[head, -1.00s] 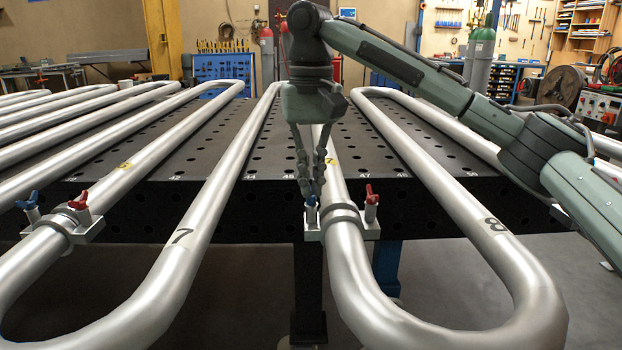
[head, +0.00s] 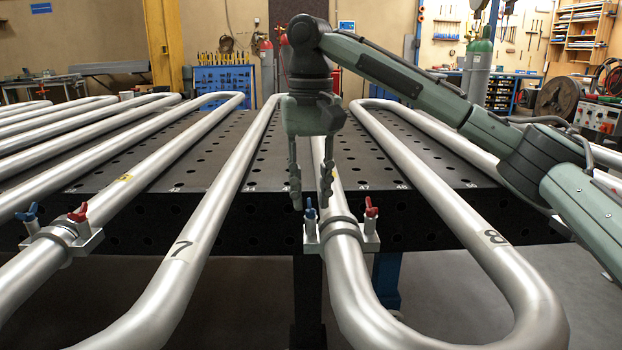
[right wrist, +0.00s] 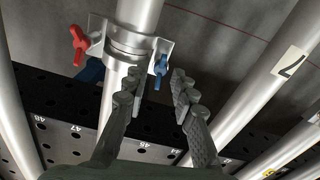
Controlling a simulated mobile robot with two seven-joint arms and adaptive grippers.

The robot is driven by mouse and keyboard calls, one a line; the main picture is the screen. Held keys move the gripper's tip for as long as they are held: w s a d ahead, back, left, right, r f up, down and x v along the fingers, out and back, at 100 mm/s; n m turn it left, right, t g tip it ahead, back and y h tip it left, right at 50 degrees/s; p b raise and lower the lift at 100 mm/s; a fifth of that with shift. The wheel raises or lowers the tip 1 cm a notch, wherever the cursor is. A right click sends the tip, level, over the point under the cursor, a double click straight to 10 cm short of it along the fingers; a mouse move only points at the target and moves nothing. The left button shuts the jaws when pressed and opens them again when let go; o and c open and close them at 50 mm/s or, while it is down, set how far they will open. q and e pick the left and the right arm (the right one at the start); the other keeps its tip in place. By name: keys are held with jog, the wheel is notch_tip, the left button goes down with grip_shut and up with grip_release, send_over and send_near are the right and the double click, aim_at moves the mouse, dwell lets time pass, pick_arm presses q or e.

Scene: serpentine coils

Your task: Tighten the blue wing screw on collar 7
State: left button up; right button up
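The near middle pipe carries a collar (head: 340,226) with a blue wing screw (head: 310,217) on its left and a red wing screw (head: 371,209) on its right. No collar number is readable. My right gripper (head: 311,198) points down with its fingers apart, just above the blue screw. In the right wrist view the open right gripper (right wrist: 157,88) has its fingertips near the blue wing screw (right wrist: 161,66), with nothing visibly held; the red screw (right wrist: 79,45) is farther left. My left gripper is out of view.
Pipe bends marked 7 (head: 180,249) and 8 (head: 496,237) lie either side. Another collar (head: 66,234) with blue and red screws sits on the left pipe. The dark perforated table (head: 235,225) lies behind and beneath the pipes.

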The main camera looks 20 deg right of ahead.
aim_at(311, 202)
notch_tip(311, 202, up, 12)
dwell(0.4)
jog(key=shift+f, duration=0.1)
